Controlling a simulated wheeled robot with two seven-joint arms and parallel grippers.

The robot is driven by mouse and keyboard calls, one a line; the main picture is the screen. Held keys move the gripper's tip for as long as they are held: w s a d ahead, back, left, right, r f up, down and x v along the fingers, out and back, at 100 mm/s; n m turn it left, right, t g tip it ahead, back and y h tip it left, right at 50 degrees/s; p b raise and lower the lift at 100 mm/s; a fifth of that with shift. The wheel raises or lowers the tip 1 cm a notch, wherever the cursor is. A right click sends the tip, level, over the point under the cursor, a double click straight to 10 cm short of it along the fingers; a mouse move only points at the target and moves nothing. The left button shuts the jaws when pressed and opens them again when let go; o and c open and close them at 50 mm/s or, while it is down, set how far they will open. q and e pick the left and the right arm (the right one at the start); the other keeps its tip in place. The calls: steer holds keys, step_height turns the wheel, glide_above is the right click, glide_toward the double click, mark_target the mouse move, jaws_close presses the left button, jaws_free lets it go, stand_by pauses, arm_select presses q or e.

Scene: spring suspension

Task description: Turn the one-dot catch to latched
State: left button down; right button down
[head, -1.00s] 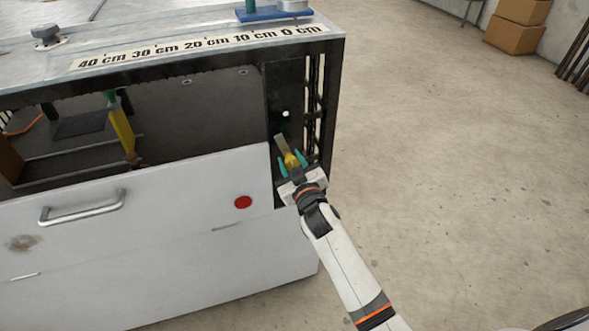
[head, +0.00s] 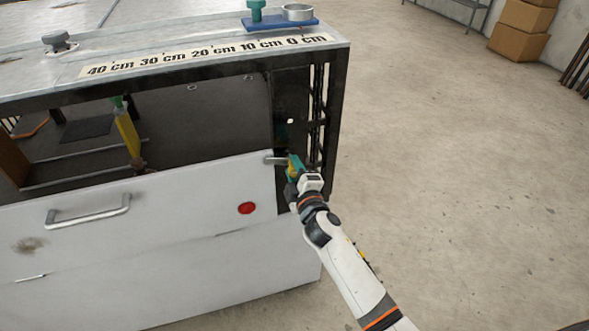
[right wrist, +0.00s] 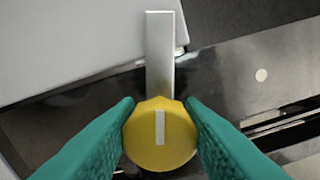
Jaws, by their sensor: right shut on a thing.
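The one-dot catch shows in the right wrist view as a round yellow knob (right wrist: 160,153) with a white line and a flat metal bar (right wrist: 160,50). A single white dot (right wrist: 261,75) marks the dark panel beside it; the dot also shows in the head view (head: 290,121). In the head view the bar (head: 275,160) points left, its end over the top right corner of the white front (head: 190,190). My right gripper (head: 294,165) is shut on the knob, with a green fingertip on each side. My left gripper is not in view.
The white front has a metal handle (head: 88,211) and a red disc (head: 246,208). Above it is a dark opening with a yellow piece (head: 127,130) inside. A blue plate (head: 280,24) lies on the bench top by the scale strip (head: 205,54).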

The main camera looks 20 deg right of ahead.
steer(key=shift+f+n, duration=0.1)
steer(key=shift+n, duration=1.5)
steer(key=c, duration=0.9)
jaws_free()
steer(key=shift+c, duration=0.2)
steer(key=s, duration=1.2)
steer(key=shift+d+b, duration=0.2)
steer(key=shift+b, duration=0.15)
